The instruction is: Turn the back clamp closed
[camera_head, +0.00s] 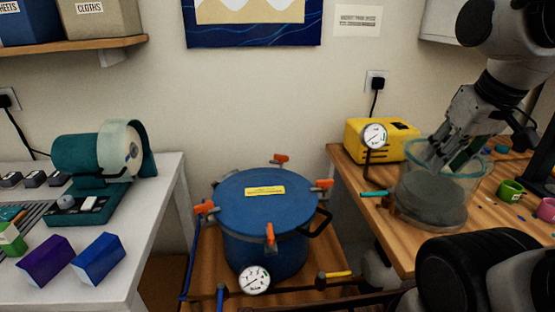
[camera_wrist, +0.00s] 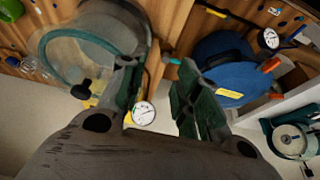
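A blue pressure pot (camera_head: 266,240) with a closed lid and a yellow label stands low between two benches. Orange-handled clamps sit around its rim: the back clamp (camera_head: 281,159), a right one (camera_head: 323,184), a left one (camera_head: 203,207) and a front one (camera_head: 270,236). My gripper (camera_head: 443,160) is up at the right, well away from the pot, and overlaps a clear chamber in the head view. In the wrist view my gripper (camera_wrist: 160,105) has its fingers apart with nothing between them. The pot (camera_wrist: 218,65) shows beyond the right finger; which clamps show there I cannot tell.
The clear chamber (camera_head: 432,203) with a gauge (camera_head: 375,136) stands on the right wooden bench, by a yellow pump (camera_head: 356,142) and small cups (camera_head: 511,191). A gauge (camera_head: 254,280) sits before the pot. The left bench (camera_head: 165,180) holds a green machine (camera_head: 85,156).

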